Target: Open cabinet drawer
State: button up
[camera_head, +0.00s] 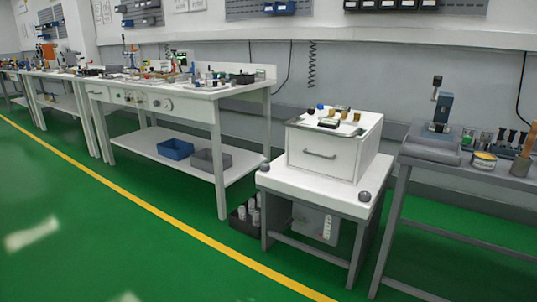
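A small white cabinet (359,165) stands on a low white table (289,184) at the right of centre in the head view. Its front shows one drawer (321,161) with a horizontal grey bar handle (319,154). The drawer front looks flush with the cabinet, so the drawer appears closed. Several small bottles and a dark item sit in a shallow tray area (300,124) on top of the cabinet. Neither my gripper nor my arm shows in this view.
A long white workbench (221,92) with tools stands to the left, with blue (175,149) and grey (211,160) bins on its lower shelf. A grey bench (470,168) stands at right. Green floor in front is clear.

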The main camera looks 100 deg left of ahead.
aim_at(333, 156)
jog(key=u, duration=3.2)
jog(key=i+j+z, duration=0.25)
jog(key=i, duration=0.5)
jog(key=i+j+z, duration=0.25)
jog(key=i+j, duration=0.2)
jog(key=i, duration=0.25)
jog(key=i+j+z, duration=0.25)
jog(key=i+j, duration=0.25)
jog(key=i, duration=0.15)
